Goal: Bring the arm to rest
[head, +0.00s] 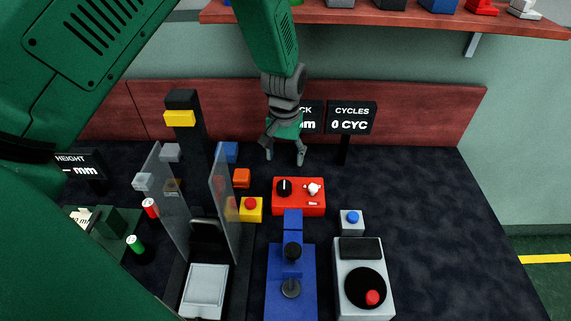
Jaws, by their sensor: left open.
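My left arm (284,40) comes in from the upper left and hangs down over the back of the dark worktop. My left gripper (285,155) is at its end, with two grey fingers spread apart and nothing between them. It is behind the red control box (298,207) and in front of the reddish-brown back board (410,115). It partly hides one of the black display signs. I cannot tell whether its fingertips touch the worktop. My right gripper is not in view.
A press with clear guards (166,205) stands left of the gripper. A blue joystick unit (290,265), a grey unit with a crank (365,280) and a blue-button box (352,222) are in front. A CYCLES display (352,118) stands right. The worktop's right side (450,230) is clear.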

